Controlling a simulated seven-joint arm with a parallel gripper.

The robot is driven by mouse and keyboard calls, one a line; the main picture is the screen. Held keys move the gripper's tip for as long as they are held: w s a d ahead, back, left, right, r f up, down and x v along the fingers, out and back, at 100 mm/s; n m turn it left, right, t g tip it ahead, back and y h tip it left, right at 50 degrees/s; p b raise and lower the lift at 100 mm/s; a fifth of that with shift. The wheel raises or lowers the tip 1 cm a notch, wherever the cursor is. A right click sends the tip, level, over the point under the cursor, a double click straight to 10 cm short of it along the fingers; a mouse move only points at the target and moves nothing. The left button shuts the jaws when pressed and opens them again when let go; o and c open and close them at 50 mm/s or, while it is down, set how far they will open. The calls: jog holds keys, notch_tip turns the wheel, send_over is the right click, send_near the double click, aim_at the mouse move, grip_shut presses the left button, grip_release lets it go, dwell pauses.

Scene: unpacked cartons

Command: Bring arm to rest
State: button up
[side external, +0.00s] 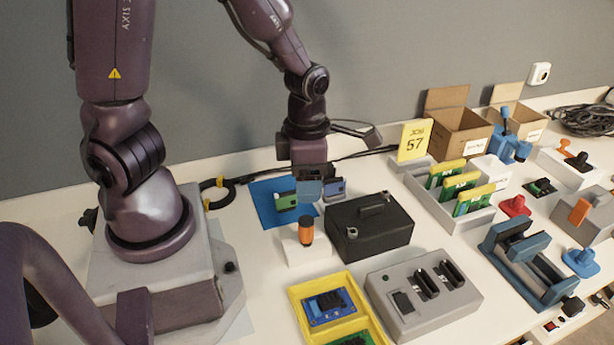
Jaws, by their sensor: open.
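My gripper (321,188) hangs from my arm near the middle of the side external view, fingers pointing down. Its two fingers are apart, and I see nothing held between them. It is above the area between a blue mat (268,212) and a black box with a handle (384,232). A small green piece (286,201) is on the mat, just left of the fingers. The exact height of the fingertips above the table is hard to tell.
An orange-and-black cylinder (306,232) stands in a white block in front of my gripper. A yellow tray (345,285) and grey slotted box (425,290) are nearer. A card rack (436,205), yellow sign (414,140) and cartons (457,130) stand right. Wall behind.

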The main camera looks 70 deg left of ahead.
jog(key=m, duration=0.4)
jog(key=shift+s+d, duration=0.1)
jog(key=shift+s, duration=0.2)
jog(key=s+d+r+m+t, duration=0.1)
jog(key=s+r+m+t, duration=0.1)
jog(key=r+m, duration=0.7)
jog(key=s+d+r+m+t, duration=0.1)
jog(key=r+m, duration=0.7)
jog(key=m, duration=1.2)
jog(key=shift+s+d+r+t, duration=0.25)
jog(key=shift+s+r+t, duration=0.1)
jog(key=shift+s+t, duration=0.7)
jog(key=shift+w, duration=0.15)
